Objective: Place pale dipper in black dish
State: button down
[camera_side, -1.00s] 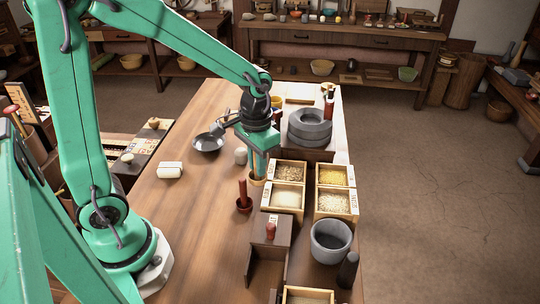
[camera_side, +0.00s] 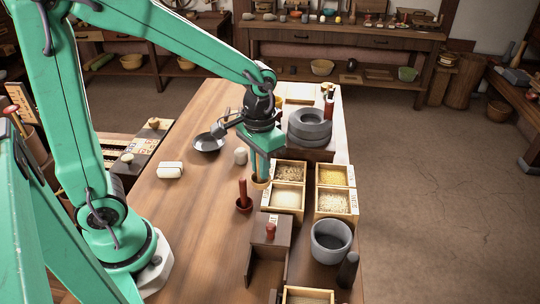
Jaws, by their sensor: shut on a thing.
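My gripper (camera_side: 262,172) points down at the left edge of the grain boxes, near the middle of the table. It is shut on the pale dipper (camera_side: 261,184), a small tan wooden piece that shows just below the jaws; the fingers hide the rest of it. I cannot tell how far it is above the table. The black dish (camera_side: 207,144) is a shallow dark round bowl on the table, left of my gripper and farther back.
Grain boxes (camera_side: 287,197) and stacked grey millstones (camera_side: 310,127) lie right. The left table is mostly clear, except a white block (camera_side: 170,170).

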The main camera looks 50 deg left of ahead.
jog(key=shift+a, duration=0.1)
jog(key=w+a+n, duration=0.2)
jog(key=a+n, duration=0.2)
jog(key=a, duration=0.6)
jog(key=w+a+n, duration=0.2)
jog(key=a+n, duration=0.3)
jog(key=a, duration=0.6)
jog(key=shift+w+a+r, duration=0.25)
jog(key=shift+w+r, duration=0.15)
jog(key=shift+r, duration=0.05)
send_near(210, 146)
jog(key=shift+a+r, duration=0.15)
jog(key=shift+f, duration=2)
jog(key=shift+f, duration=0.2)
